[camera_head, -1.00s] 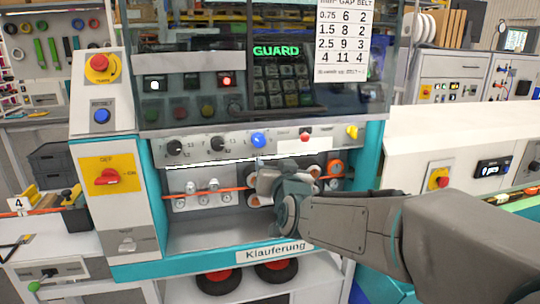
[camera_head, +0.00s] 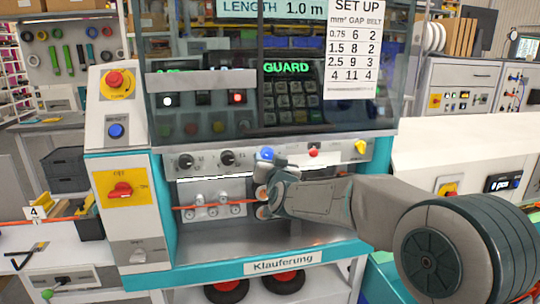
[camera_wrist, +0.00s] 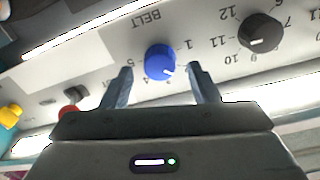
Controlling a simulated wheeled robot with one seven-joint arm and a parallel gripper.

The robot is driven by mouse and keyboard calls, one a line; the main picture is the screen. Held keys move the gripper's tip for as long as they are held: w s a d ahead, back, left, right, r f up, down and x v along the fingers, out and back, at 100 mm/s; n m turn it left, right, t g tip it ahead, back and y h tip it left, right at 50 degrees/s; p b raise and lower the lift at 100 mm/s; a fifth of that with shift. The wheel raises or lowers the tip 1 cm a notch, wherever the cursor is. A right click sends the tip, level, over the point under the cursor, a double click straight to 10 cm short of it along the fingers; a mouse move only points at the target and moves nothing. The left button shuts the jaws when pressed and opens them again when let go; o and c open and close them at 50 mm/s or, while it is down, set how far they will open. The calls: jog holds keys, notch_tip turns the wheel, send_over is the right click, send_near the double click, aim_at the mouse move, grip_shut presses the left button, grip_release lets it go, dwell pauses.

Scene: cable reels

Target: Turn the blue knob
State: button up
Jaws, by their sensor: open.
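The blue knob (camera_head: 267,153) sits on the light control strip of the machine, under the dark guard window. In the wrist view the blue knob (camera_wrist: 160,63) shows a white pointer mark and numbers around it, with the label BELT beside it. My gripper (camera_wrist: 160,80) is open, with one finger on each side of the knob in that view. The fingers appear apart from the knob; whether their tips reach alongside it is hard to tell. In the head view my gripper (camera_head: 266,180) is just below the knob and partly hides the strip.
A black knob (camera_wrist: 261,32) with its own numbers is beside the blue one. A red button (camera_head: 313,153) and a yellow knob (camera_head: 361,147) are on the same strip. The guard window (camera_head: 270,90) is above. Orange cable runs through rollers (camera_head: 212,206) below.

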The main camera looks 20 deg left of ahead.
jog(key=shift+x, duration=0.9)
jog(key=c, duration=1)
